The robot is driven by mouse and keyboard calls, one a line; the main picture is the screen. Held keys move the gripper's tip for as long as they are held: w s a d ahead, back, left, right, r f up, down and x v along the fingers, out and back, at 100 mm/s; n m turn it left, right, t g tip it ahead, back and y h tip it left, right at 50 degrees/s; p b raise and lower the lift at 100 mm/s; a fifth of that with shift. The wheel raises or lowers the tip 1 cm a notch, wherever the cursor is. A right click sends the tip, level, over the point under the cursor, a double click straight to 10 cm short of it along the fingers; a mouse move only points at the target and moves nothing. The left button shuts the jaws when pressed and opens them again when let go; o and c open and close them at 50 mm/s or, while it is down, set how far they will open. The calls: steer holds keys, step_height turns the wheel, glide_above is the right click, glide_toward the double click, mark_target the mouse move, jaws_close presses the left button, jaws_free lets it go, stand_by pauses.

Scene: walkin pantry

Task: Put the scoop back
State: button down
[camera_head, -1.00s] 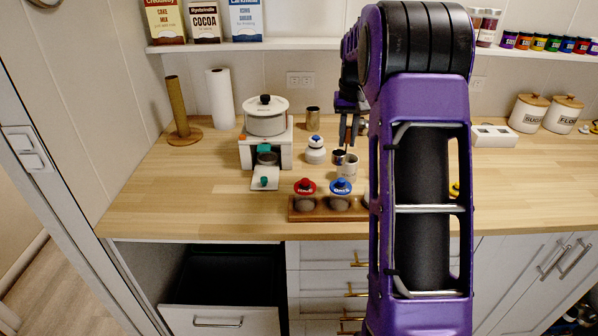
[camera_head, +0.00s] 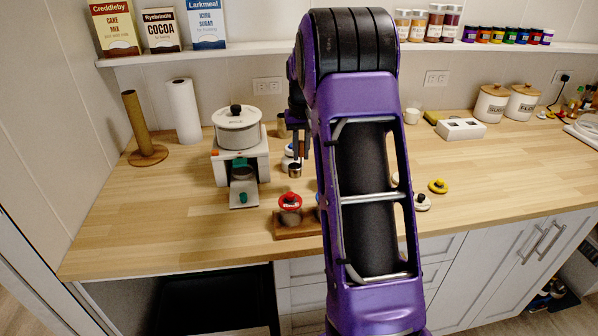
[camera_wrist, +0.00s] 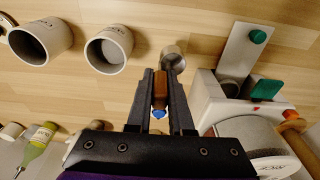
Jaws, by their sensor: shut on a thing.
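My gripper (camera_head: 303,150) is shut on the brown handle of the scoop, its fingers on both sides of the handle in the wrist view (camera_wrist: 160,76). The scoop (camera_wrist: 174,57) has a small round metal cup, which also shows in the head view (camera_head: 294,171). The scoop appears in front of a white jar (camera_head: 288,160), held over the counter; its exact height is hard to tell. A small blue part (camera_wrist: 159,114) shows below the handle in the wrist view; I cannot tell what it belongs to. My arm hides part of the counter.
A white scale-like stand with a pot (camera_head: 238,128) is left of my gripper. A wooden rack (camera_head: 300,228) with a red-lidded jar (camera_head: 290,203) is in front, partly hidden. Two grey cups (camera_wrist: 108,50) show in the wrist view. The counter's left front is clear.

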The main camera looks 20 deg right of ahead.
mark_target(301, 166)
steer(key=shift+f, duration=2.6)
steer(key=shift+f, duration=0.15)
steer(key=c, duration=0.8)
jaws_free()
steer(key=r, duration=0.4)
steer(key=s+r, duration=0.1)
steer(key=r, duration=0.7)
steer(key=shift+s+a+r, duration=0.15)
steer(key=shift+s+a, duration=0.05)
steer(key=shift+s, duration=0.05)
